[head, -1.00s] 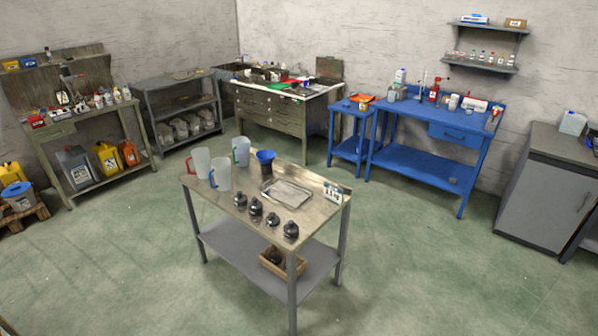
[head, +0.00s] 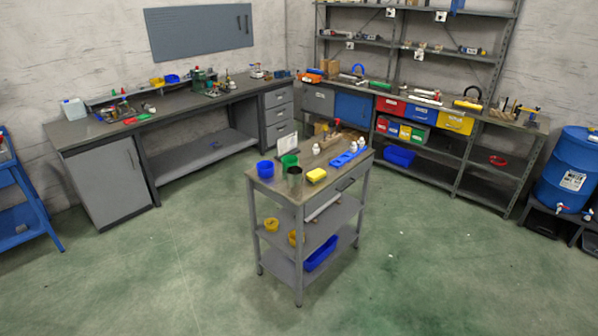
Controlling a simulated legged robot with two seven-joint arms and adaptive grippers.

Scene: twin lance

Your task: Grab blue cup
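A small blue cup (head: 265,169) stands upright at the left front corner of the top of a grey cart (head: 330,172) in the middle of the room. A green cup (head: 289,161) stands close to its right, and a dark metal cup (head: 294,176) stands in front of the green one. The blue cup is unobstructed in the head view. Neither of my grippers shows in this view.
The cart top also holds a yellow sponge-like block (head: 316,175), a blue rack (head: 348,157) and white bottles. Open green floor (head: 170,260) surrounds the cart. A grey workbench (head: 170,108) and shelving (head: 450,165) line the walls behind.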

